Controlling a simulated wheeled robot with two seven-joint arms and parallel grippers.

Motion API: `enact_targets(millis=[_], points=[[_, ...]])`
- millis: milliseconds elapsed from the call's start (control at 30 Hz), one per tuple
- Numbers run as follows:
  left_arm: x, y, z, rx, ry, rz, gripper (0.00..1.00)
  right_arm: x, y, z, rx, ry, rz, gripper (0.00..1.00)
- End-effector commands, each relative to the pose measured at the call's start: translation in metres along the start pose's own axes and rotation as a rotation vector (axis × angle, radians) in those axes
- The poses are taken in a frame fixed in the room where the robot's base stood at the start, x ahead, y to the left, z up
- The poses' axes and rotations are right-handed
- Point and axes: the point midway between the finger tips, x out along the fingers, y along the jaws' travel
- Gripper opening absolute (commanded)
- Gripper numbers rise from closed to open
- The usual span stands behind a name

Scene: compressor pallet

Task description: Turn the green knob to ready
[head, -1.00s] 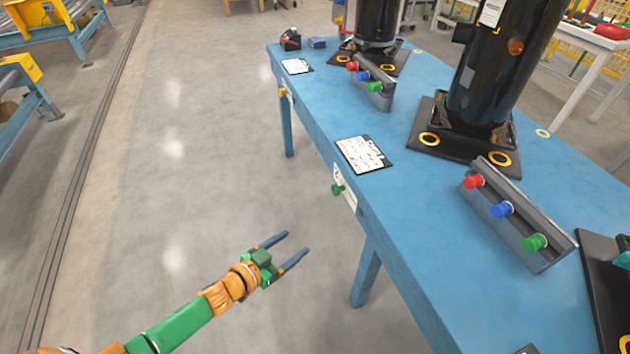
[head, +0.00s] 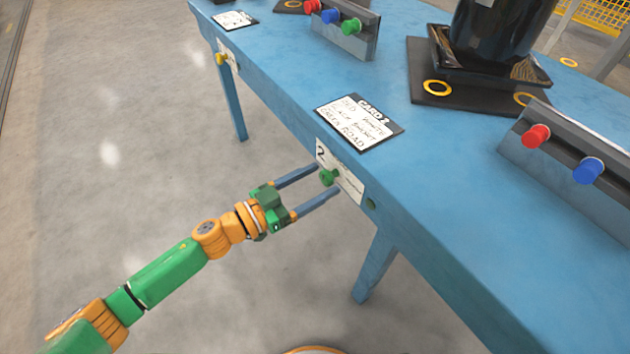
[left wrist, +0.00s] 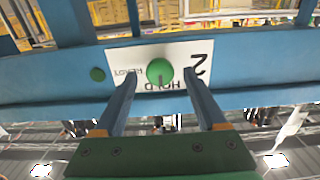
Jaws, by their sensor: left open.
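The green knob (head: 328,177) sticks out of a white label plate (head: 352,187) on the blue table's front edge. In the left wrist view the knob (left wrist: 160,71) is centred on the plate (left wrist: 200,50), which shows upside down with "2", "HOLD" and "READY". A dark mark on the knob points towards "HOLD". "READY" is on the left there, partly behind a finger. My left gripper (head: 327,181) is open, with its fingertips on either side of the knob. I see no clear contact. My right gripper is out of view.
The blue table (head: 440,230) carries a card (head: 358,122) above the plate and grey boxes with red, blue and green buttons. A small green disc (head: 370,204) sits beside the plate. A yellow knob (head: 222,59) is farther along the edge. The floor at left is clear.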

Motion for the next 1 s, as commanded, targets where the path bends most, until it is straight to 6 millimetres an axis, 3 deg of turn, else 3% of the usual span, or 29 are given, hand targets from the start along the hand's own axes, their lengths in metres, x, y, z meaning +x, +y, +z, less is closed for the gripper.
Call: enact_targets(millis=[233,500,767,1000], points=[[0.0019,0.0003,0.0003,-0.001,-0.001,0.000,0.71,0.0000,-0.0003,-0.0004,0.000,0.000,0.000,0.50],[0.0017,0.0003,0.0004,-0.001,-0.001,0.000,0.00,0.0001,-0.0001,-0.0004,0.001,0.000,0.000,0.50],[0.0017,0.0003,0.0002,0.018,-0.001,0.000,0.00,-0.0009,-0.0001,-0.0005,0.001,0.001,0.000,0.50],[0.0017,0.0006,-0.0009,0.138,-0.001,0.000,0.00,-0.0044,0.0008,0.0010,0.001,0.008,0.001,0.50]])
